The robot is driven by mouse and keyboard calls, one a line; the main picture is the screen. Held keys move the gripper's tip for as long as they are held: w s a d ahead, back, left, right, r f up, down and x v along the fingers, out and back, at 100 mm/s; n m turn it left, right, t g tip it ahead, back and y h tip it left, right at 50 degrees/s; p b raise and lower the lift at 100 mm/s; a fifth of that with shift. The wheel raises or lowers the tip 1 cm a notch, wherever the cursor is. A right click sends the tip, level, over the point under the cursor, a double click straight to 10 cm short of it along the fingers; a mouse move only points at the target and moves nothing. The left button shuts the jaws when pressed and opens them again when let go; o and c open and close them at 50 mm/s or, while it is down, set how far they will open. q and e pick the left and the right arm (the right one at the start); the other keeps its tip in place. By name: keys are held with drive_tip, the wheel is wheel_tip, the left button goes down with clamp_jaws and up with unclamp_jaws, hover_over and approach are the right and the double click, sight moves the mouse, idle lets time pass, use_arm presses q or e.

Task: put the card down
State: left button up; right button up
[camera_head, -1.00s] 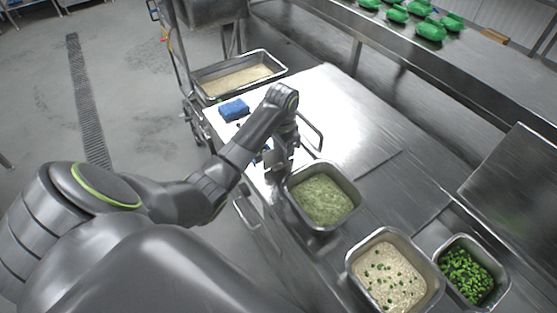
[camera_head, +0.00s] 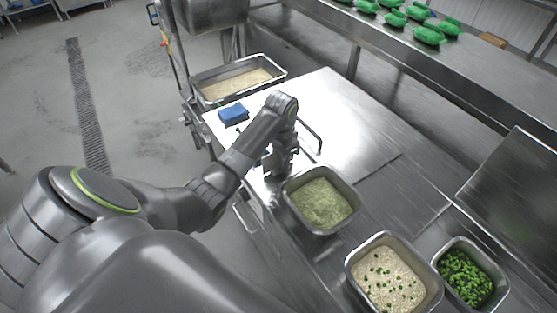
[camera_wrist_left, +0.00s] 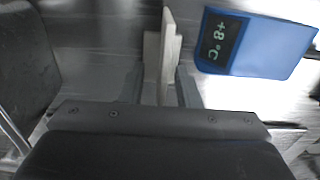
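My left gripper (camera_head: 278,168) points down over the steel table, just behind the tray of pale green food. In the left wrist view its two dark fingers (camera_wrist_left: 161,88) stand a little apart. A pale, thin upright piece (camera_wrist_left: 168,45) shows nearly edge-on between them; it may be the card, but I cannot tell whether the fingers press on it. A blue item (camera_head: 233,113) lies on the table's back left corner. A blue piece with a dark "+8 °C" display (camera_wrist_left: 256,45) is at upper right in the left wrist view, apart from the fingers. My right gripper is out of view.
The green food tray (camera_head: 320,203), a rice tray with green bits (camera_head: 393,275) and a tray of green pieces (camera_head: 466,276) stand along the front. Another rice tray (camera_head: 238,80) is beyond the table. The steel tabletop (camera_head: 345,125) is clear at centre right.

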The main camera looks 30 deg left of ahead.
use_arm(q)
clamp_jaws()
idle(0.5)
